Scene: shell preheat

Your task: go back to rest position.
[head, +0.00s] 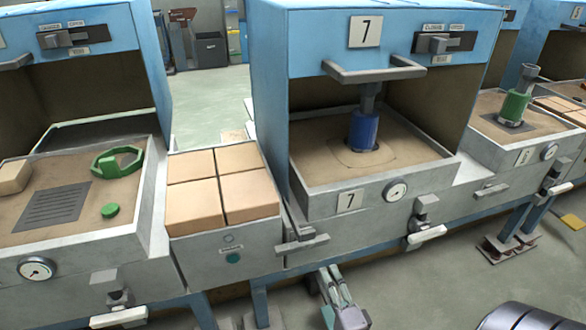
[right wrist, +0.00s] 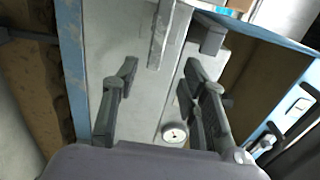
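My right gripper (head: 337,285) is low at the bottom middle of the head view, in front of and below the grey front of station 7 (head: 320,212). In the right wrist view its two fingers (right wrist: 162,75) are spread apart with nothing between them; the grey panel and a round gauge (right wrist: 174,135) show beyond. My left gripper is not in view.
Station 7 has a blue hood, a front handle (head: 374,70) and a blue cylinder (head: 363,130) on its sand bed. Tan blocks (head: 222,185) fill the bin to its left. Levers (head: 427,234) jut from the fronts. Floor shows below right.

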